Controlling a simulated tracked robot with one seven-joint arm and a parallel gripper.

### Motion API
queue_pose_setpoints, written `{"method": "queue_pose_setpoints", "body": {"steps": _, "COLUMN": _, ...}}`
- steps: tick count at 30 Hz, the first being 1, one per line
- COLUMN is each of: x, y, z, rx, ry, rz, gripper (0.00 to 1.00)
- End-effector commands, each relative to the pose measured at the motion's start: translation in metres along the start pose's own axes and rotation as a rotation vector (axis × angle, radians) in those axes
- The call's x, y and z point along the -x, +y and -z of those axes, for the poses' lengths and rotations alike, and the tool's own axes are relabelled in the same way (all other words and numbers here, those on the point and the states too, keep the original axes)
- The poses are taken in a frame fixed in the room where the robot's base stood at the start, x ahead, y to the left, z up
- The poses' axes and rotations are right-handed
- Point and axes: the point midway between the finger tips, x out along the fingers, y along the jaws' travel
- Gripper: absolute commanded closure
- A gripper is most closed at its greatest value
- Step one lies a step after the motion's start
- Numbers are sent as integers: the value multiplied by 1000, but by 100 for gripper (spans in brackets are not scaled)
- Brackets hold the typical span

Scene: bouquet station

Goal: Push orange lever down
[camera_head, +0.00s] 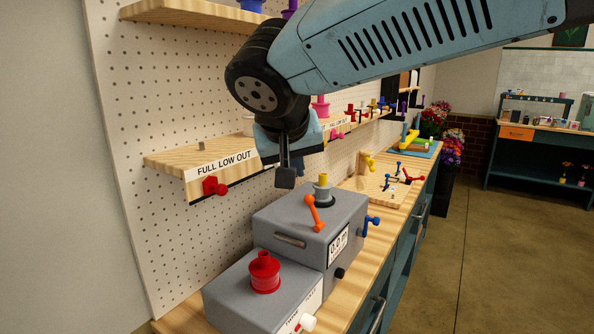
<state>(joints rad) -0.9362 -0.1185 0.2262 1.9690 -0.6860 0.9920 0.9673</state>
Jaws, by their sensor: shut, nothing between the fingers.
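The orange lever (314,214) is on the top of a grey box (268,217), beside a yellow-topped knob (323,188). It stands tilted, with its rounded upper end leaning to the left and its lower end near the box's front edge. My gripper (285,181) is shut and empty. It points down in the air, up and to the left of the lever in the picture, apart from it. How far the gripper is above the box is hard to tell.
A second grey box with a red knob (265,272) stands nearer. A blue handle (371,221) is on the first box's right side. A shelf (172,160) with a red knob (214,187) juts from the pegboard (121,124) behind. A wooden board with small levers (382,184) lies beyond.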

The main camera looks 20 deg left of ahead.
Motion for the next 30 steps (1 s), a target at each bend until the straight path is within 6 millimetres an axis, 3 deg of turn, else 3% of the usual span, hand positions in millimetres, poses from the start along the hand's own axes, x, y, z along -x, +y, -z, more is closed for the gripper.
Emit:
{"method": "queue_pose_setpoints", "body": {"steps": 7, "x": -1, "y": 4, "z": 0, "rx": -4, "ry": -2, "rz": -3, "gripper": 100}}
{"method": "queue_pose_setpoints", "body": {"steps": 11, "x": -5, "y": 29, "z": -4, "rx": -21, "ry": -22, "rz": -18, "gripper": 100}}
{"method": "queue_pose_setpoints", "body": {"steps": 17, "x": -16, "y": 116, "z": -32, "rx": -84, "ry": -100, "rz": -59, "gripper": 100}}
{"method": "queue_pose_setpoints", "body": {"steps": 21, "x": -19, "y": 177, "z": -64, "rx": -140, "ry": -159, "rz": -77, "gripper": 100}}
{"method": "queue_pose_setpoints", "body": {"steps": 30, "x": -10, "y": 272, "z": -151, "rx": -277, "ry": -240, "rz": -79, "gripper": 100}}
